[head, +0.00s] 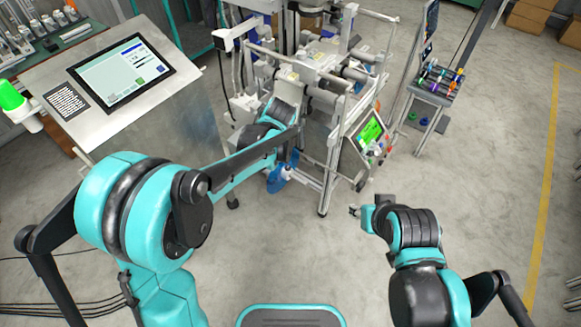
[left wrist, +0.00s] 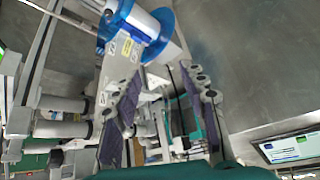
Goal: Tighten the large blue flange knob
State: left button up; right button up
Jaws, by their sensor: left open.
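The large blue flange knob (left wrist: 158,42) shows at the top of the left wrist view as a blue disc with a white cylinder at its hub. In the head view a blue flange (head: 278,180) hangs low on the left side of the machine frame, below my left forearm. My left gripper (left wrist: 160,88) is open, its two purple-padded fingers spread. The knob appears beyond the fingertips, above the left finger; I see no grip on it. In the head view my left fingers are not clearly visible. My right gripper (head: 354,210) is in front of the machine, apart from it; its opening is too small to judge.
The metal machine frame (head: 325,180) has rollers, bars and a green-screen panel (head: 370,132) on its right. A console with a touchscreen (head: 122,72) stands at left. A small rack with coloured items (head: 440,80) is at back right. The floor at right is mostly clear.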

pick_arm(q)
jog(key=w+d+f+n+y, duration=0.1)
jog(key=w+d+f, duration=0.2)
jog(key=f, duration=0.2)
jog(key=w+d+f+n, duration=0.1)
jog(key=w+d+f, duration=0.3)
jog(key=f, duration=0.2)
jog(key=n+y+p, duration=0.1)
jog(key=n+y, duration=0.1)
send_near(288, 167)
jog(key=shift+t, duration=0.5)
jog(key=b+x, duration=0.1)
jog(key=x, duration=0.3)
jog(key=s+b+x, duration=0.1)
jog(key=x, duration=0.1)
jog(key=shift+w+a+f+b, duration=0.25)
jog(key=shift+f+b, duration=0.1)
jog(key=shift+f, duration=0.2)
jog(key=shift+w+a+f, duration=0.15)
jog(key=shift+f, duration=0.05)
